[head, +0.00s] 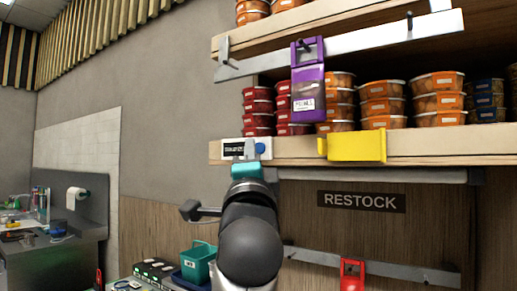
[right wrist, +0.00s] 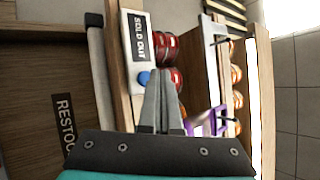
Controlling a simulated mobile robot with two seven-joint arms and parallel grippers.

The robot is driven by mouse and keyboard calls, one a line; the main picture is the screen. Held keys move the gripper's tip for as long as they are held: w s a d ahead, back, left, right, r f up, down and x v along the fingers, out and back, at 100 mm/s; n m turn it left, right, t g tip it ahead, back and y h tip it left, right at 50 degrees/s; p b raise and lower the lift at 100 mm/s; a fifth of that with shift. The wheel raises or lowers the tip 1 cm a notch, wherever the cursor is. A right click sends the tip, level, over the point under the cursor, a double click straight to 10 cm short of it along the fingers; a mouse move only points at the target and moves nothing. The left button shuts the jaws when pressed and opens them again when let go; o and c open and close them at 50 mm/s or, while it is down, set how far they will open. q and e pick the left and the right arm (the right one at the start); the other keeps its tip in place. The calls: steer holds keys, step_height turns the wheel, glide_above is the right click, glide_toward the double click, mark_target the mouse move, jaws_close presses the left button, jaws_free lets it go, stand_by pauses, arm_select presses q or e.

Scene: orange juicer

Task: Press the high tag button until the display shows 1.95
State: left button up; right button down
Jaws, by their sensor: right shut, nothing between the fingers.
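The high tag (head: 234,149) is a white box on the shelf's front edge, with a dark display and a round blue button (head: 260,148) at its right end. In the right wrist view the tag's display (right wrist: 139,37) reads SOLD OUT, and the button (right wrist: 144,78) shows just left of the fingertips. My right gripper (right wrist: 164,74) is shut and empty, pointing at the shelf edge near the button. In the head view its teal body (head: 247,171) is just below the tag and the fingers are hard to see. I cannot tell whether they touch the tag. My left gripper is out of view.
A yellow holder (head: 357,146) sits on the same shelf edge to the right. A purple holder (head: 308,82) hangs from a metal rail above. Stacked tubs (head: 382,105) fill the shelf. A RESTOCK sign (head: 361,202) and a lower rail with a red holder (head: 352,274) are below.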

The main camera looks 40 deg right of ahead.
steer(key=shift+d, duration=0.1)
stand_by(0.7)
steer(key=shift+w+d, duration=0.15)
steer(key=shift+d, duration=0.15)
steer(key=shift+w+d, duration=0.2)
steer(key=shift+d, duration=0.2)
stand_by(0.7)
steer(key=shift+s+a, duration=0.1)
steer(key=shift+a, duration=0.05)
steer(key=shift+s+a, duration=0.25)
steer(key=shift+a, duration=0.4)
